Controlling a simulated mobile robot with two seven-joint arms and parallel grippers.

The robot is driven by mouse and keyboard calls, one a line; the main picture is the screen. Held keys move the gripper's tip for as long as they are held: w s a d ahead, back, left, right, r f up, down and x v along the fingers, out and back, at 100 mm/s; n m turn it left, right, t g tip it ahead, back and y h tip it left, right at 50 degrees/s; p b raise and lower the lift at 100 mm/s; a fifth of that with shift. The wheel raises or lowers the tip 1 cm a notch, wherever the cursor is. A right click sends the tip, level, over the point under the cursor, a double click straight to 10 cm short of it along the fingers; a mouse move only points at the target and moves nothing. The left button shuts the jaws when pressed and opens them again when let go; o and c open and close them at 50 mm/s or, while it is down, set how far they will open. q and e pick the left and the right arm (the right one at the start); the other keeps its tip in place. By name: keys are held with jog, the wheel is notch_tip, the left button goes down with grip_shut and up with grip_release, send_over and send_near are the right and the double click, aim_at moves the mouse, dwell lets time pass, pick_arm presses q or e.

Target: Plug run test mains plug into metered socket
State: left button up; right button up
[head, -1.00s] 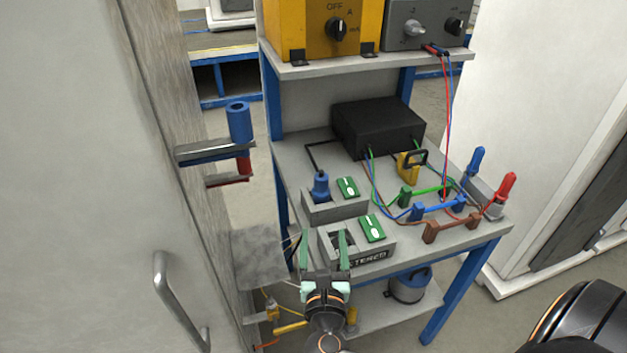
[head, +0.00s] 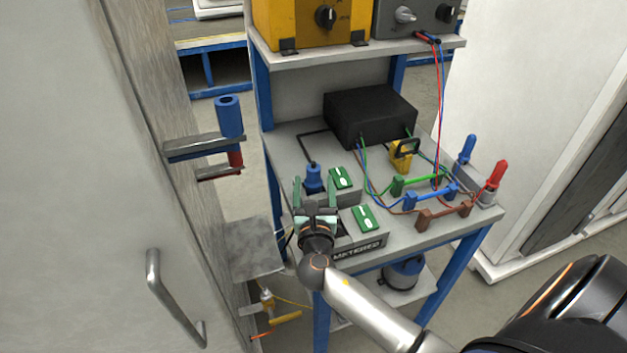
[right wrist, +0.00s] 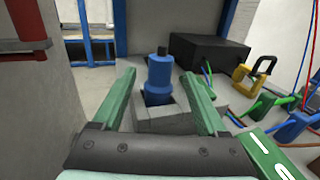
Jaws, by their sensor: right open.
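The blue plug (head: 314,178) stands upright in the rear grey socket block (head: 345,197) on the bench; it also shows in the right wrist view (right wrist: 159,78). The metered socket (head: 372,243) is the nearer grey block, with a "METERED" label on its front and a green switch (head: 365,218) on top. My right gripper (head: 315,188) is open, its green fingers to the left and right of the blue plug in both views. In the right wrist view the fingers (right wrist: 163,98) are apart from the plug, which stands beyond them. The arm hides part of the metered socket's opening. My left gripper is not in view.
A black box (head: 369,115) stands behind the sockets, with green, blue and brown leads running to coloured connectors at the right. A yellow padlock-shaped piece (head: 401,157) is near it. A shelf holder with a blue cylinder (head: 229,117) juts out on the left.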

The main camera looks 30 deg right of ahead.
jog(key=shift+x, duration=0.75)
grip_shut()
